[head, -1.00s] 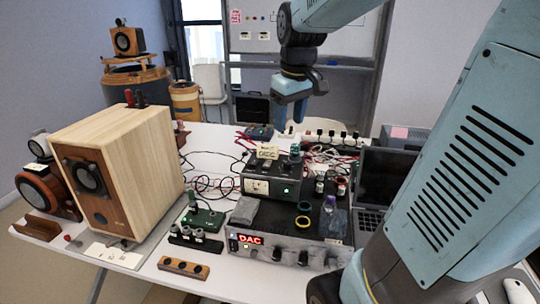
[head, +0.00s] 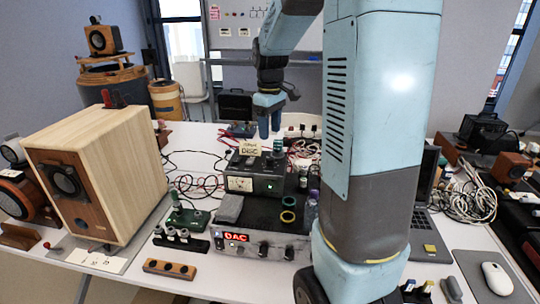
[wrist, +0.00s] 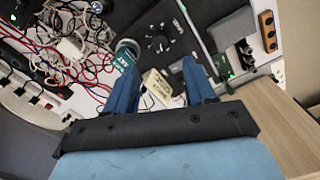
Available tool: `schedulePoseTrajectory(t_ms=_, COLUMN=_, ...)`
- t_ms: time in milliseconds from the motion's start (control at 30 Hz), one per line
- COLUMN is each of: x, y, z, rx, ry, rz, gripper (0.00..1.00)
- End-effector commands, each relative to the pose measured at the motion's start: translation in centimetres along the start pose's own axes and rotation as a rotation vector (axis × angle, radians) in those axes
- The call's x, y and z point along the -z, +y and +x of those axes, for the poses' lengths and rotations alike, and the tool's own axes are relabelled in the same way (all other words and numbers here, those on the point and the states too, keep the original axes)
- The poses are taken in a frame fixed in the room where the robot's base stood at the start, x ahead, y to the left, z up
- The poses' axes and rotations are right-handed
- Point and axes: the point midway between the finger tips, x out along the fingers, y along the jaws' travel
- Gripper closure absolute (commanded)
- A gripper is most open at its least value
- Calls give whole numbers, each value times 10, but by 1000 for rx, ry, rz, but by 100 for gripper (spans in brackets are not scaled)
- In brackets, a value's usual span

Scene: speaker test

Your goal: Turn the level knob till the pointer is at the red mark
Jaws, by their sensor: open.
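A black unit with a lit meter (head: 240,184) stands on the table, with a cream card (head: 250,147) and a teal-banded cylinder (head: 278,148) at its top. In the wrist view a round dark dial with marks around it (wrist: 160,43) shows on a black top; it may be the level knob. I cannot make out its pointer or a red mark. The card (wrist: 156,84) and a lettered teal cylinder (wrist: 126,54) show near the fingers. My gripper (head: 270,133) is open and empty, above and behind the unit; its two fingers are apart in the wrist view (wrist: 160,66).
A DAC box (head: 262,247) stands in front of the unit. A large wooden speaker (head: 95,175) is at left. A green board (head: 195,218) and a brown block (head: 170,268) lie between. Cables spread behind and right. My arm hides much of the right side.

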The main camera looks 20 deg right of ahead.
Motion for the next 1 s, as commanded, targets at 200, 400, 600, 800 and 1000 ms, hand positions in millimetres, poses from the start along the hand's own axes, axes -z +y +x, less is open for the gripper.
schedulePoseTrajectory(t_ms=200, x=-1, y=-1, z=40, rx=3, ry=-3, rz=1, gripper=46)
schedulePoseTrajectory(t_ms=400, x=-1, y=-1, z=71, rx=2, ry=-2, rz=1, gripper=46)
schedulePoseTrajectory(t_ms=600, x=0, y=0, z=90, rx=1, ry=-1, rz=1, gripper=46)
schedulePoseTrajectory(t_ms=800, x=0, y=0, z=96, rx=0, ry=0, rz=1, gripper=46)
schedulePoseTrajectory(t_ms=1000, x=0, y=0, z=96, rx=0, ry=0, rz=1, gripper=46)
